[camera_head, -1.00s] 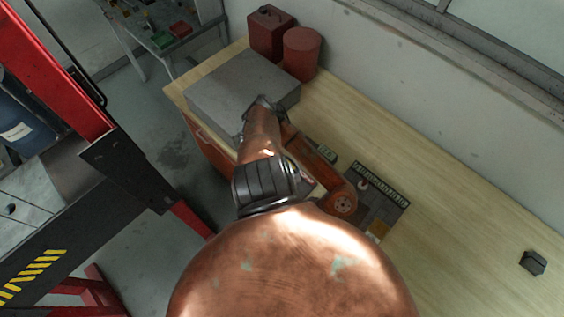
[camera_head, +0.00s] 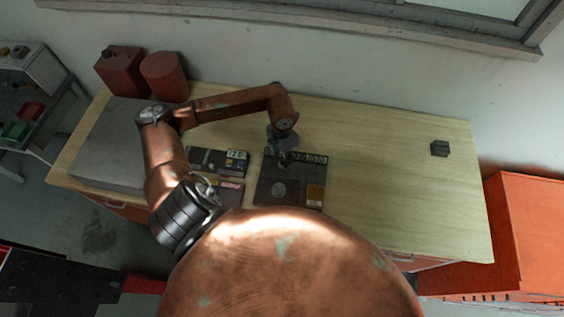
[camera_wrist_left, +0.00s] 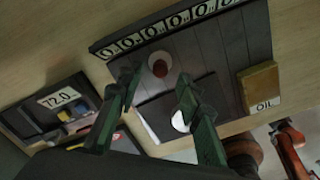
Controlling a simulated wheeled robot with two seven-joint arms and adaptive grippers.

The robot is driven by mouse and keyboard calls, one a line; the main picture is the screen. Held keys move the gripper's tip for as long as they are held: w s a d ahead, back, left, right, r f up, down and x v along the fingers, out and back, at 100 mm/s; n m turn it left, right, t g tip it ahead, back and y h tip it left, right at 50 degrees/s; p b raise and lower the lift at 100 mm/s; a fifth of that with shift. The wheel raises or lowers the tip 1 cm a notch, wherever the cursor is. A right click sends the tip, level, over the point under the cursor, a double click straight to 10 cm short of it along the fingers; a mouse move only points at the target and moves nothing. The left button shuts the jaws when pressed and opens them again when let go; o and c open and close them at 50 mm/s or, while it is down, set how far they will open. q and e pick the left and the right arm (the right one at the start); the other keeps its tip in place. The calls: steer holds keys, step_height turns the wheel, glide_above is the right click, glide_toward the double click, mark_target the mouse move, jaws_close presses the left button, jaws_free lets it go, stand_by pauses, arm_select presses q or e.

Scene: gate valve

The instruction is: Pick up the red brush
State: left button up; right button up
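My left gripper (camera_head: 283,158) is over the dark tray (camera_head: 262,193) on the wooden table. In the left wrist view its two green fingers (camera_wrist_left: 158,92) are spread apart with nothing held between them. A small red-brown thing on a pale round base (camera_wrist_left: 159,66) shows in the tray just beyond the fingertips. It may be the red brush seen end-on; I cannot tell for sure. A pale round thing (camera_wrist_left: 180,121) is partly hidden by the right-hand finger. My right gripper is not in view.
A yellow-brown block (camera_head: 315,193) by an OIL label lies in the tray. A smaller dark tray (camera_head: 208,160) marked 72.0 is to its left. A grey slab (camera_head: 105,150), red can (camera_head: 122,72) and red cylinder (camera_head: 165,77) stand farther left. The table's right is mostly clear.

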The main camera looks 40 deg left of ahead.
mark_target(282, 160)
arm_select(q)
steer(key=shift+w+f+p, duration=0.15)
steer(key=shift+f+p, duration=0.3)
steer(key=shift+f, duration=1.4)
steer(key=shift+c, duration=0.6)
jaws_close()
